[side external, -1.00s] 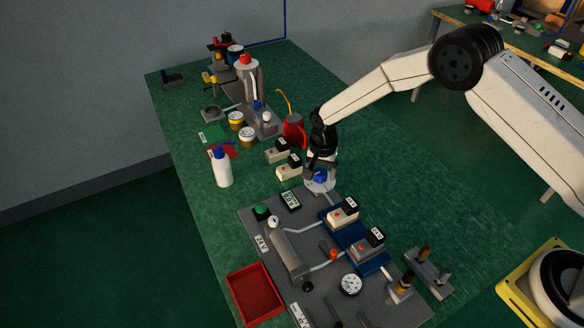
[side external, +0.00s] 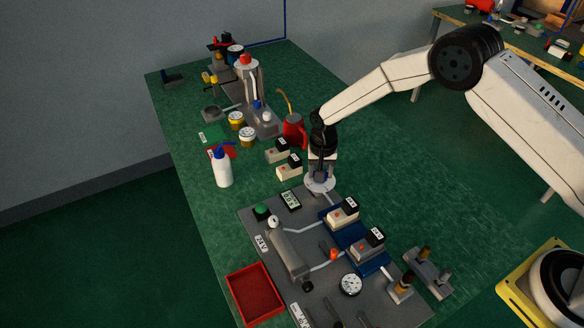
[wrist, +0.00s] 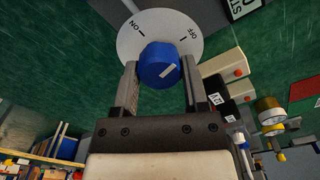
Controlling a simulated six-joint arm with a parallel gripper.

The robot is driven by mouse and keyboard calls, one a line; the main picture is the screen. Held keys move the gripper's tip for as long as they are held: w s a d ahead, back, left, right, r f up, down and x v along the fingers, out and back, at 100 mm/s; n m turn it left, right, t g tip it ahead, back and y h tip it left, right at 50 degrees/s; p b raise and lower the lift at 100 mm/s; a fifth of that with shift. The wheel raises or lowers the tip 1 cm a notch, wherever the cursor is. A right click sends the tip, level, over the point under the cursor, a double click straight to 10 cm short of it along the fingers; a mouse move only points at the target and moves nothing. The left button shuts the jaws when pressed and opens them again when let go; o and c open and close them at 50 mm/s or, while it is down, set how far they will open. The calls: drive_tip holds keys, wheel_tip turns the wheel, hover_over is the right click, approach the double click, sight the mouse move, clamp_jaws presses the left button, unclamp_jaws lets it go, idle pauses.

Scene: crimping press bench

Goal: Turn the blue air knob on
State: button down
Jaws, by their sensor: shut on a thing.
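The blue air knob (wrist: 160,64) stands on a round white dial plate (wrist: 125,40) marked ON at the left and OFF at the right in the wrist view. A white line on the knob's face slants up to the right, toward the OFF side. My gripper (wrist: 160,80) is shut on the knob, one finger on each side. In the side view my gripper (side external: 321,168) comes down from above onto the dial plate (side external: 320,187), and its fingers hide most of the knob.
Two cream boxes with black tops (side external: 289,167) stand just left of the dial. A red can (side external: 294,131) is behind it. The grey press plate (side external: 325,283) lies in front with blue-based units (side external: 352,235). Green bench is clear to the right.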

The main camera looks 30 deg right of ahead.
drive_tip(key=n, duration=1.1)
drive_tip(key=shift+n, duration=2)
drive_tip(key=shift+c, duration=0.5)
unclamp_jaws()
drive_tip(key=shift+r, duration=0.15)
drive_tip(key=shift+r, duration=3.8)
